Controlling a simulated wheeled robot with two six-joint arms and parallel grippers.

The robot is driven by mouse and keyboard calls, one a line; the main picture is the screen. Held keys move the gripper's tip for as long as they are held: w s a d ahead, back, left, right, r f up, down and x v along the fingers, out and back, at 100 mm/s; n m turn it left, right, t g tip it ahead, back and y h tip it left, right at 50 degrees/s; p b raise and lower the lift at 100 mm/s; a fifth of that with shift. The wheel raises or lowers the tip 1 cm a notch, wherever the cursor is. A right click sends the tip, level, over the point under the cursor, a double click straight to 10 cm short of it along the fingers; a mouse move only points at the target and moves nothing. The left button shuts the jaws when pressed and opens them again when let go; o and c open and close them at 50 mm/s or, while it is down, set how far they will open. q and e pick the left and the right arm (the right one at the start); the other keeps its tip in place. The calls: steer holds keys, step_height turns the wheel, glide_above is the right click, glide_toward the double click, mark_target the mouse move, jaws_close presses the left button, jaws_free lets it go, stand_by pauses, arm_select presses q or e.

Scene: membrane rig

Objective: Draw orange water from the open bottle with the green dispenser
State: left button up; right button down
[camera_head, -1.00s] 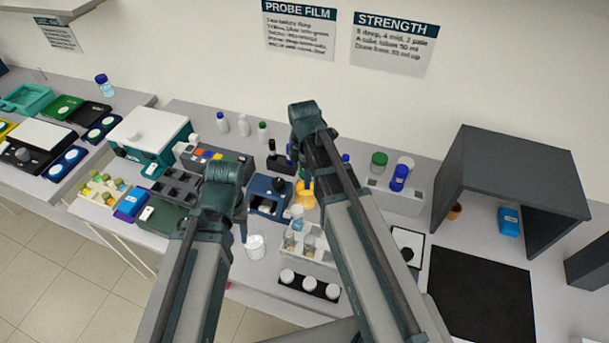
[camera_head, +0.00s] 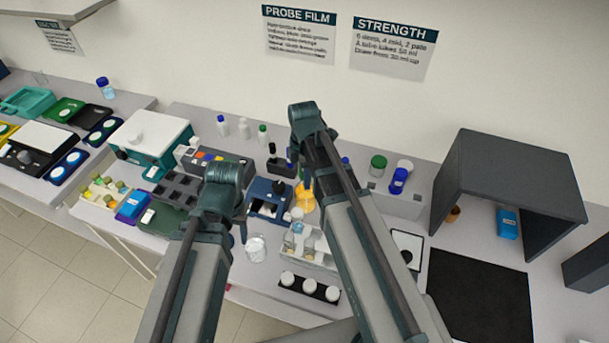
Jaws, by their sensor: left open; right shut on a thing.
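An orange vessel (camera_head: 304,196), perhaps the open bottle of orange water, stands in the middle of the bench. My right arm partly covers it, so its mouth is not clear. My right gripper (camera_head: 306,178) is low behind its own arm, close to the orange vessel. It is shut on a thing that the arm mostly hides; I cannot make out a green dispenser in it. My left gripper (camera_head: 241,226) is open, mostly hidden behind its wrist, left of the orange vessel and near a clear beaker (camera_head: 256,248).
A blue device (camera_head: 268,206) stands left of the orange vessel, with a black holder (camera_head: 281,166) behind. A clear rack (camera_head: 318,256) and a black strip with white caps (camera_head: 327,292) lie in front. A dark hood (camera_head: 510,165) and black mat (camera_head: 480,300) are at right.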

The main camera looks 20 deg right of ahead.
steer(key=shift+c, duration=1.1)
jaws_free()
step_height(320, 180, up, 14)
steer(key=p, duration=1.4)
steer(key=shift+w, duration=0.1)
steer(key=shift+f, duration=0.1)
